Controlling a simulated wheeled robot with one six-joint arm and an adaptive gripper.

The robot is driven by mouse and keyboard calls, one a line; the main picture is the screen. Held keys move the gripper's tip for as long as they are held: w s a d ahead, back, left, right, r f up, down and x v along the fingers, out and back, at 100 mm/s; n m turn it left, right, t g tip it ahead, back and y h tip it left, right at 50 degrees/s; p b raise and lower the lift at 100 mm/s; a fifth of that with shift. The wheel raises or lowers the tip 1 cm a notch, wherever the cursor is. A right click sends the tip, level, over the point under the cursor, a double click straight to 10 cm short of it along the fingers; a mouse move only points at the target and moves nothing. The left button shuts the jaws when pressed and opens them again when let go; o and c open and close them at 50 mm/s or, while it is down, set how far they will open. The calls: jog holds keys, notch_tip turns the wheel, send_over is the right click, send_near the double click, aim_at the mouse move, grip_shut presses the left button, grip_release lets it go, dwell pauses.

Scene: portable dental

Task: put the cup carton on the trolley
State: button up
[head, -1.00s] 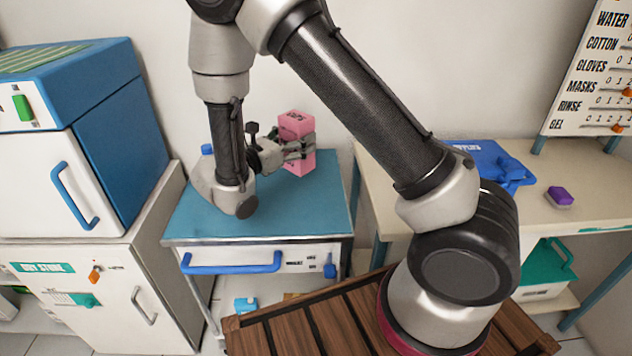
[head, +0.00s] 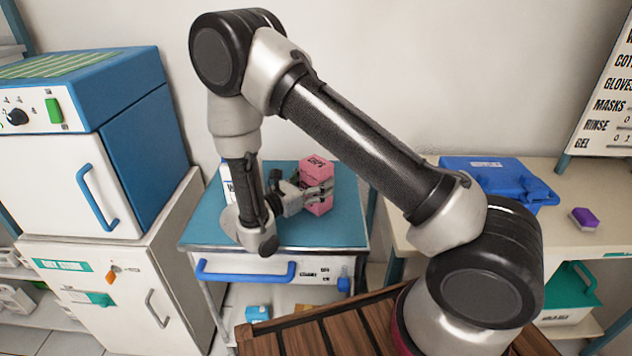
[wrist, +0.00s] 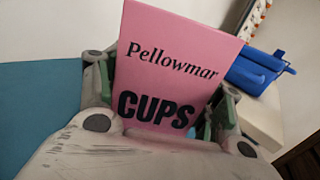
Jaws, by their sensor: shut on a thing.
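The pink cup carton (head: 317,172) is upright at the trolley's top, towards its right side. In the wrist view the carton (wrist: 172,70) shows the words "Pellowmar CUPS" and stands between the fingers. My gripper (head: 318,192) is shut on the carton from the left. The trolley (head: 205,222) has a blue-green top and a front drawer with a blue handle. The carton's base is at or close to the trolley top; I cannot tell if it touches.
A white box (head: 226,182) stands at the trolley's back left, partly behind my arm. A blue case (head: 485,178) and a purple block (head: 584,217) are on the counter at the right. A blue-and-white cabinet unit (head: 60,180) stands left.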

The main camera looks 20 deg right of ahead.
jog(key=o, duration=1.1)
jog(key=shift+f, duration=0.1)
jog(key=shift+r, duration=0.2)
jog(key=v, duration=1.2)
jog(key=shift+f, duration=0.1)
